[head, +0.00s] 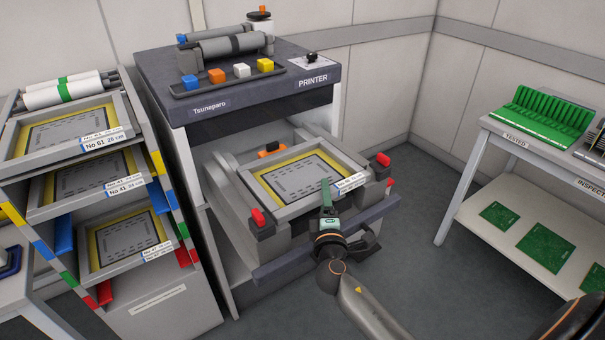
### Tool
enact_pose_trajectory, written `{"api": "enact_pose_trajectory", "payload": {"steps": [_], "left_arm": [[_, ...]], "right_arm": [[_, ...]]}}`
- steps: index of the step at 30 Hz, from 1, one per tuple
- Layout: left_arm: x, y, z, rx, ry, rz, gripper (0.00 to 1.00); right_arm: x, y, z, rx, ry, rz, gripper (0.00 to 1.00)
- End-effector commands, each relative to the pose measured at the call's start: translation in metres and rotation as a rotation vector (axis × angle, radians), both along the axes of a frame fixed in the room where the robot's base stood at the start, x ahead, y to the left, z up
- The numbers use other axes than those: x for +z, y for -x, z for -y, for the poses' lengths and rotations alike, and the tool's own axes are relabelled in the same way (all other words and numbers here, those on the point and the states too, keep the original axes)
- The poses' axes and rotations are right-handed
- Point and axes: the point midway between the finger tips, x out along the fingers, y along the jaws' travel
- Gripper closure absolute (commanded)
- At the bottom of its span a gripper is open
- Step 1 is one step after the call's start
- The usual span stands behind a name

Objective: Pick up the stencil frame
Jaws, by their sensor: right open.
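A stencil frame (283,211) with a grey border, yellow edging and a grey patterned sheet lies in the open front bay of the printer (262,107). A white label is on its front right edge. My right gripper (327,195) reaches in from below and is at the frame's front edge, next to the label. It is open; a teal finger overlaps the edge in the picture, and the other finger is hard to make out. Whether it touches the frame is unclear. My left gripper is not in view.
A rack at left holds more labelled stencil frames, No 61 (25,147) on top. Red clamps (258,217) and (383,160) flank the printer's frame. A dark bar (285,264) runs below it. A table (468,205) with green boards stands at right; floor between is clear.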

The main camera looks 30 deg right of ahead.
Motion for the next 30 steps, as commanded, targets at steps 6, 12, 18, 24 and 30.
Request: {"api": "enact_pose_trajectory", "payload": {"steps": [6,12,18,24,30], "left_arm": [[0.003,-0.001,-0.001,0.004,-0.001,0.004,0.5],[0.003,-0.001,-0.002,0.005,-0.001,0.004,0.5],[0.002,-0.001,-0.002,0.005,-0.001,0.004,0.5],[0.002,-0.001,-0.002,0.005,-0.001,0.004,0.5],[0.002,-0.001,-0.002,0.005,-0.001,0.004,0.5]], "right_arm": [[0.0,-0.025,0.014,0.0,0.001,0.0,0.34],[0.0,-0.028,0.016,0.001,0.0,0.0,0.34],[0.0,-0.028,0.015,0.001,0.0,-0.001,0.45],[0.0,-0.028,0.015,0.001,-0.001,0.0,0.68],[0.0,-0.028,0.015,0.001,-0.001,0.0,0.9]]}}
